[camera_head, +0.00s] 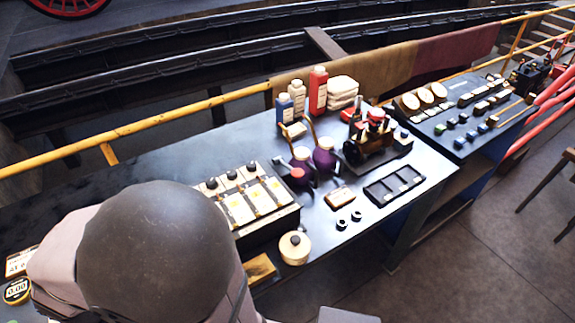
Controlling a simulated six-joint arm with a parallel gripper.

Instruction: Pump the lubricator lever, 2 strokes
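A dark box with several pale, yellow-marked panels and black knobs on top (240,205) stands near the middle of the workbench. A small dark engine-like model with red parts (372,142) stands farther right. My gripper is not in view; only my arm's large dark rounded part shows at the lower left, covering part of the bench.
A cream round pot (295,248), small brass block (340,197) and black tray (394,186) lie near the front edge. Bottles (317,92) and folded cloths (342,88) stand at the back. A yellow rail (200,108) runs behind.

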